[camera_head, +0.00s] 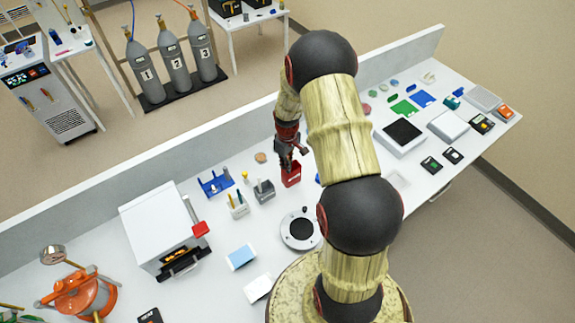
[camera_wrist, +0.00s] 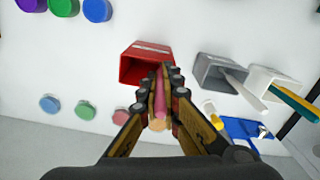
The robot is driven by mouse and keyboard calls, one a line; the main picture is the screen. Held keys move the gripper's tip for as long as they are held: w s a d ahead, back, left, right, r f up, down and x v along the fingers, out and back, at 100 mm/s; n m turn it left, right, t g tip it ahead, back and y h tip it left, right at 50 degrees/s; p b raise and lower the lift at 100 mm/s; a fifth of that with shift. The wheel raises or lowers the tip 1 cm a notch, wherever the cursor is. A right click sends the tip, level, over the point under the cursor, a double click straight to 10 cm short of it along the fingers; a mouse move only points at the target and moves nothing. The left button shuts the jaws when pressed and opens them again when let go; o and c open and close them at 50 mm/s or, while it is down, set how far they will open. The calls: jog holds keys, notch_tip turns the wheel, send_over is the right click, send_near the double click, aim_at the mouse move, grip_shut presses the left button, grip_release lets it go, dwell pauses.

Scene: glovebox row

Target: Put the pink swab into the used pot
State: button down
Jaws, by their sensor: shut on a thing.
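My gripper (camera_wrist: 166,76) is shut on the pink swab (camera_wrist: 160,98), which lies between the fingers in the wrist view. In the head view my gripper (camera_head: 288,158) is just above the red pot (camera_head: 292,179). The red pot (camera_wrist: 133,68) is open-topped and shows beyond the fingertips in the wrist view, with a pale label too small to read. I cannot tell whether the swab's tip is inside its mouth. A grey pot (camera_wrist: 207,72) holding a pale stick and a white pot (camera_wrist: 259,82) holding coloured sticks stand to its right.
A blue rack (camera_head: 216,186) stands left of the pots in the head view. A round white device (camera_head: 301,229) sits nearer the front, and a white box-shaped machine (camera_head: 153,222) stands further left. Several coloured discs (camera_wrist: 97,10) lie on the bench. A low wall (camera_head: 140,160) runs along the back.

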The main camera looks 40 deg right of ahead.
jog(key=shift+s+a+f, duration=0.1)
jog(key=shift+s+f, duration=0.1)
jog(key=shift+f, duration=0.1)
jog(key=c, duration=2)
grip_release()
jog(key=shift+a+f, duration=0.1)
jog(key=shift+f, duration=0.05)
jog(key=shift+o, duration=0.2)
jog(key=shift+r, duration=0.2)
jog(key=shift+w+d+r, duration=0.15)
jog(key=shift+d+r, duration=0.05)
jog(key=shift+r, duration=0.15)
jog(key=shift+r+p, duration=2.25)
jog(key=shift+r, duration=2)
